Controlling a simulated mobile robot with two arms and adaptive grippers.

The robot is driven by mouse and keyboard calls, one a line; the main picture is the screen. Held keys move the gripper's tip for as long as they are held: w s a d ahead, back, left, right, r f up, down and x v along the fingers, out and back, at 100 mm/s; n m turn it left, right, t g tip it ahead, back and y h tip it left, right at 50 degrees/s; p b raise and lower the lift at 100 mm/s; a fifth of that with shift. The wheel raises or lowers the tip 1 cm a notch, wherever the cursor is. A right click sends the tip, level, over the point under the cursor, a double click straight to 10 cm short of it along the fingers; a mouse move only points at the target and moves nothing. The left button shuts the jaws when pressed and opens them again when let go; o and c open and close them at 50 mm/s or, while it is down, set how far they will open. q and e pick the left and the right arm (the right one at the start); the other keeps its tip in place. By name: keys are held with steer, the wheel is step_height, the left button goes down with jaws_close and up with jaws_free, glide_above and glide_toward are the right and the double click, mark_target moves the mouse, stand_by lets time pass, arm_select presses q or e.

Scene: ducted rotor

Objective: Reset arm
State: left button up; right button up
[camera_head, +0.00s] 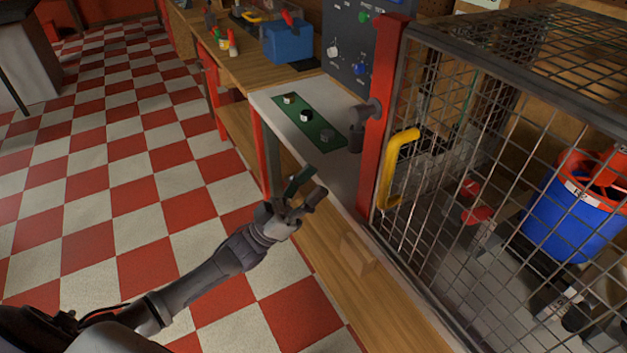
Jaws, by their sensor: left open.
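My left arm comes in from the lower left and reaches up toward the bench. My left gripper (308,187) is open at its end, in front of the pale bench top (270,97). I see nothing clearly held between its fingers. It looks apart from the green strip (316,133) on that bench top, which lies beyond it. My right gripper does not show.
A wire cage (466,150) with a yellow handle (399,166) and red post (384,110) stands at right. Inside is a blue and red bin (568,218). A blue toolbox (288,42) sits behind. The checkered floor (127,190) at left is clear.

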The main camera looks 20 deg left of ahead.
arm_select(q)
steer(key=w+a+f+n+y, duration=0.15)
steer(key=f+n+y, duration=0.4)
steer(key=f, duration=0.85)
steer(key=w+a+f+n+y, duration=0.1)
steer(key=a+f+n+y, duration=0.15)
steer(key=f+y, duration=0.95)
steer(key=s+a+f+g, duration=0.1)
steer(key=s+f+g, duration=0.15)
steer(key=f, duration=0.45)
steer(key=s+a+f+g, duration=0.1)
steer(key=s+f+g, duration=0.15)
steer(key=f, duration=0.45)
steer(key=s+f+g, duration=0.3)
steer(key=s+f, duration=0.6)
steer(key=f, duration=0.1)
steer(key=s+f+g, duration=0.3)
steer(key=s+f, duration=0.1)
steer(key=s, duration=0.6)
steer(key=s+d+f+g+y, duration=0.1)
steer(key=s+f+g, duration=0.2)
steer(key=s, duration=0.7)
steer(key=s+d+f+m+g+y, duration=0.1)
steer(key=s+f+g, duration=0.2)
steer(key=s+f, duration=0.3)
steer(key=s, duration=0.5)
steer(key=shift+d+f, duration=0.15)
steer(key=shift+f, duration=0.1)
steer(key=shift+w+y, duration=0.1)
steer(key=shift+y, duration=0.15)
